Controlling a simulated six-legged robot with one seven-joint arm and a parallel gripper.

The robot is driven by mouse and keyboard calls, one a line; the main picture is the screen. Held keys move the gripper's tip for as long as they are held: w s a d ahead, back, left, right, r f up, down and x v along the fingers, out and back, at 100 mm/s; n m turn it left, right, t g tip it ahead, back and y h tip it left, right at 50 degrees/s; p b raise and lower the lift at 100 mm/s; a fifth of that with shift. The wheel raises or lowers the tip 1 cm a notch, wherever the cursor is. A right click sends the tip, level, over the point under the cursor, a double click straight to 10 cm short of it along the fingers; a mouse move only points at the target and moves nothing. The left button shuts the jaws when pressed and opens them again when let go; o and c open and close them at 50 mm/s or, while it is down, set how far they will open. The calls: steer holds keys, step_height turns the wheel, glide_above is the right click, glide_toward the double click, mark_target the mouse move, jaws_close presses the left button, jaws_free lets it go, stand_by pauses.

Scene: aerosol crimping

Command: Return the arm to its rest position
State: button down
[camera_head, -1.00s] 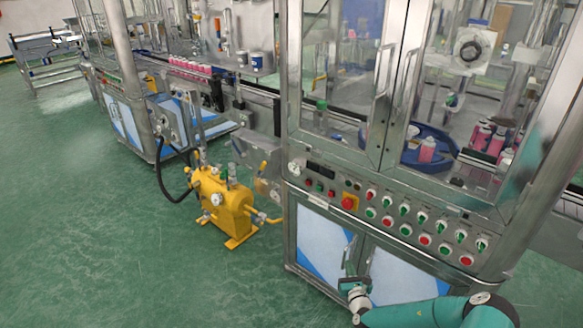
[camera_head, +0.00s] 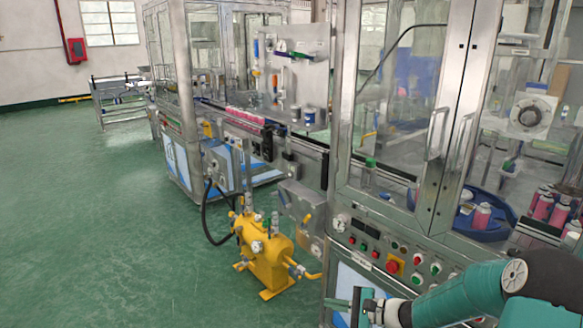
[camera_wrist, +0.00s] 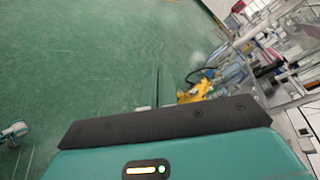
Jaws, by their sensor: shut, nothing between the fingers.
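My teal arm (camera_head: 455,292) reaches in from the right edge of the head view, bent across the lower right. My gripper (camera_head: 338,305) is at its left end, near the bottom of the picture, pointing left. It is shut and empty. It overlaps the lower front of the steel crimping machine (camera_head: 343,222) in the picture; I cannot tell the gap between them. In the wrist view, a teal and black part of me fills the bottom, and the fingers are not clearly seen.
A yellow pump unit (camera_head: 265,258) stands on the floor left of my gripper. The machine's button panel (camera_head: 392,266) is partly behind my arm. A conveyor with pink cans (camera_head: 246,116) runs further back. The green floor (camera_head: 110,240) at left is clear.

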steer(key=s+a+r+n+g+h, duration=0.1)
steer(key=s+r+n+g+h, duration=0.1)
steer(key=s+r+n+h, duration=0.55)
steer(key=s+r+n+g+h, duration=0.2)
steer(key=s+r+n+g, duration=0.15)
steer(key=s+r, duration=0.7)
steer(key=s+d+r+n+t+h, duration=0.1)
steer(key=s+d+t+h, duration=0.1)
steer(key=s, duration=0.3)
steer(key=s+d+r+n+t+h, duration=0.1)
steer(key=s+d+r+t+h, duration=0.1)
steer(key=s, duration=0.3)
steer(key=shift+s+d+r+n, duration=0.2)
steer(key=shift+d+r+n, duration=0.1)
steer(key=shift+d, duration=0.3)
